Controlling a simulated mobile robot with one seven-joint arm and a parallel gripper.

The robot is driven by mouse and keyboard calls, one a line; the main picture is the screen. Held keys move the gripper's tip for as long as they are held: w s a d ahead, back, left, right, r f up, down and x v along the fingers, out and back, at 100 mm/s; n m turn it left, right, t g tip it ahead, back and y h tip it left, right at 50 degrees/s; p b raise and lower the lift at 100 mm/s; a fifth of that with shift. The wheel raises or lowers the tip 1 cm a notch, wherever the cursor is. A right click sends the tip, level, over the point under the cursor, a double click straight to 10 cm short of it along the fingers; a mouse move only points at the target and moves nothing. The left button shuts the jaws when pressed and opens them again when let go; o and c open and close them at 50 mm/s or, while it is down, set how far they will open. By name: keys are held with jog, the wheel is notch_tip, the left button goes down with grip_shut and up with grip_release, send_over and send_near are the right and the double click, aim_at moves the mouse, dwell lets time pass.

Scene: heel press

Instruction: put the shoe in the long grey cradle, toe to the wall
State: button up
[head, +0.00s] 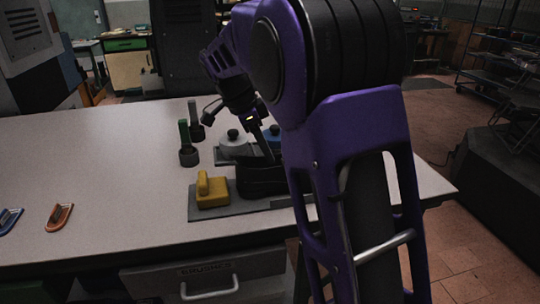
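A black shoe-like object (262,182) is near the right part of the table, partly hidden behind my purple arm. My gripper (265,148) reaches down to its top from above. I cannot tell whether the fingers are closed on it. A flat grey base (222,209) lies under and in front of the black object and runs right behind my arm; it may be the long grey cradle, but its shape is mostly hidden. I cannot make out the shoe's toe direction or whether it rests on the base.
A yellow block with a handle (212,192) sits on the grey base. Behind are a pale domed pot (233,146) and two dark upright holders, one with a green handle (184,135). An orange-edged brush (59,216) and a blue one (9,219) lie left. The table's left-centre is clear.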

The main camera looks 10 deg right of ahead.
jog(key=p+v, duration=0.1)
jog(key=v, duration=0.8)
jog(key=shift+r, duration=0.15)
